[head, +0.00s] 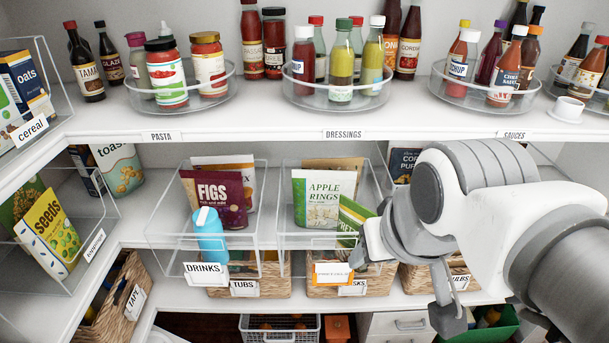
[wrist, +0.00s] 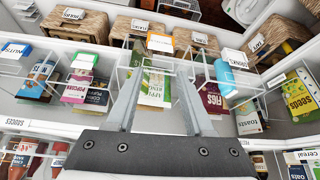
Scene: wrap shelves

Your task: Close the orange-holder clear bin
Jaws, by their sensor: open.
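The clear bin with the orange label holder (head: 333,273) stands on the middle shelf, its front out past the shelf edge above a wicker basket. It holds an apple rings pouch (head: 323,197) and a green packet (head: 352,218). My gripper (head: 405,288) is open, in front of the bin's right side; one finger overlaps the label's right end in the head view, and I cannot tell if it touches. In the wrist view, the orange label (wrist: 160,42) shows between the spread fingers of my gripper (wrist: 157,72), with the apple rings pouch (wrist: 155,85) below it.
The clear drinks bin (head: 205,273) stands just left, also out over the edge, with a figs pouch (head: 215,198) and a blue bottle (head: 210,235). Labelled wicker baskets (head: 249,284) sit below. Bottles on turntables (head: 337,95) fill the shelf above.

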